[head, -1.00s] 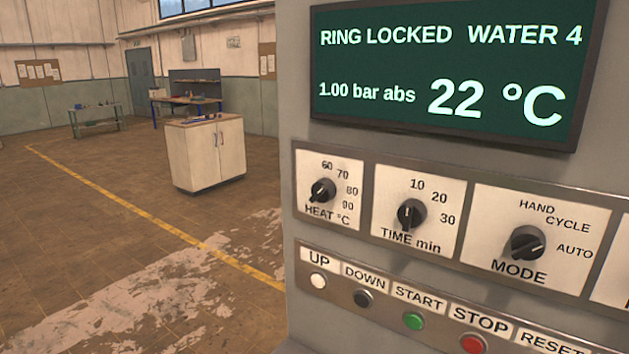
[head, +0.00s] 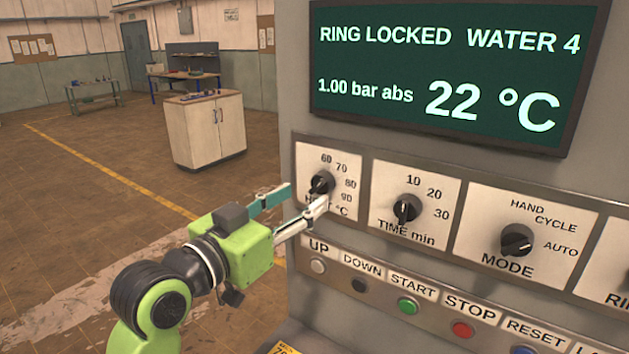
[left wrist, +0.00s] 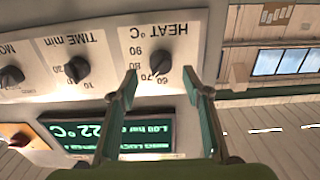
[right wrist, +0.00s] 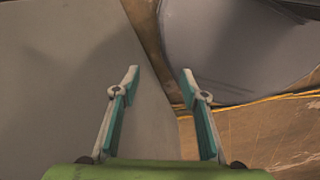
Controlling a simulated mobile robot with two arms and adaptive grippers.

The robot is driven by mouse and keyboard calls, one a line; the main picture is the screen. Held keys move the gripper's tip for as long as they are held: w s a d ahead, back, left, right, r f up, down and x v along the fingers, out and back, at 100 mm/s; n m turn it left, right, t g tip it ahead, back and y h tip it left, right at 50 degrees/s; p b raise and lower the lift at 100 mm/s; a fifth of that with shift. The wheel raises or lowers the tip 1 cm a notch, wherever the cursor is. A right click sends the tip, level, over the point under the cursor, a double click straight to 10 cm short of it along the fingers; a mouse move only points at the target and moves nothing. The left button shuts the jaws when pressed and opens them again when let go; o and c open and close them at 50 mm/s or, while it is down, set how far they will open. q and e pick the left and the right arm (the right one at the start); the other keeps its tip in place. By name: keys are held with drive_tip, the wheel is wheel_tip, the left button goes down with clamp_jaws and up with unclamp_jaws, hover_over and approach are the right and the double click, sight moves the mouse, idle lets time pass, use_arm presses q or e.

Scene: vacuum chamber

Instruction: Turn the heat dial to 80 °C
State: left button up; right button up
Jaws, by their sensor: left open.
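The heat dial (head: 322,184) is a black knob on a white plate marked 60, 70, 80 and 90. I cannot read its pointer surely. It also shows upside down in the left wrist view (left wrist: 160,59). My left gripper (head: 307,197) is open in front of the plate, its fingertips close to the knob. In the left wrist view the knob appears between the two fingertips, beyond them; I cannot tell whether they touch it. The display (head: 455,75) reads RING LOCKED, WATER 4, 1.00 bar abs and 22 °C. My right gripper (right wrist: 160,74) is open and empty.
The time dial (head: 407,209) and mode dial (head: 516,240) are to the right of the heat dial. Below are the UP button (head: 317,266), green START button (head: 408,306) and red STOP button (head: 463,329). A white cabinet (head: 207,130) stands far behind on open floor.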

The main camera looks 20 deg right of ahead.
sight(315, 189)
use_arm(q)
drive_tip(key=shift+p+x, duration=0.65)
drive_tip(key=shift+x, duration=2)
drive_tip(key=shift+a, duration=0.1)
drive_tip(key=c, duration=1.1)
